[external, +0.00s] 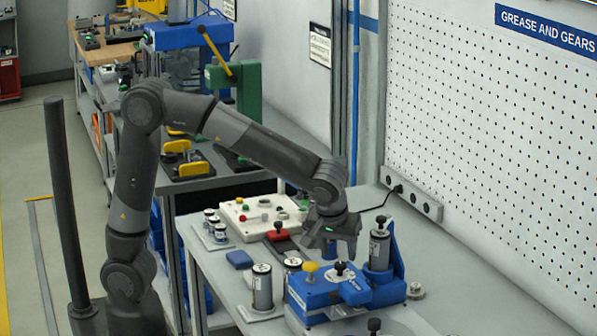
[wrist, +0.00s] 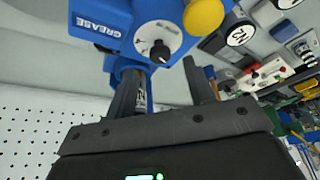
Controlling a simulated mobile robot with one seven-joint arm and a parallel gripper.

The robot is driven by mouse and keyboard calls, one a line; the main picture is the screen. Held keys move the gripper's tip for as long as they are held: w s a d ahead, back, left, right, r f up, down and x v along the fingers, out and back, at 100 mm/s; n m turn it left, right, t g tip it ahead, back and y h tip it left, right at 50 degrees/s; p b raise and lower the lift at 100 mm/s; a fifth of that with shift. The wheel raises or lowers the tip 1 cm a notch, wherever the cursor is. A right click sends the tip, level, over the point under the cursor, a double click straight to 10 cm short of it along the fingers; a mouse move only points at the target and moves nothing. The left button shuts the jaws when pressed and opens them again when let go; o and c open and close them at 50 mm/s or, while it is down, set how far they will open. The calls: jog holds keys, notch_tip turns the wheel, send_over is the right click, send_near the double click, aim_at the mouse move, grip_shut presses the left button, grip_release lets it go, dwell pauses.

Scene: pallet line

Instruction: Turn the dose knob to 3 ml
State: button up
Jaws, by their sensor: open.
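The blue grease unit (external: 318,293) stands on the bench at the front. In the wrist view the unit (wrist: 118,14) shows the word GREASE upside down. Its dose knob (wrist: 159,52) is black and sits on a round white dial; the dial's marks are too small to read. The knob also shows in the external view (external: 340,268). A yellow knob (wrist: 203,17) is beside the dial. My gripper (external: 338,252) hangs above the unit, its fingers apart and empty. In the wrist view my gripper (wrist: 160,68) reaches toward the dose knob, apparently not touching it.
A grey cylinder with a black top (external: 380,246) stands in the blue holder at the unit's right. Metal canisters (external: 262,290) stand left of the unit. A white control box (external: 245,212) is behind. A pegboard wall (external: 490,140) bounds the right side.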

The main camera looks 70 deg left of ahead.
aim_at(340, 264)
jog(key=shift+x, duration=1.95)
jog(key=shift+c, duration=0.4)
jog(key=c, duration=0.9)
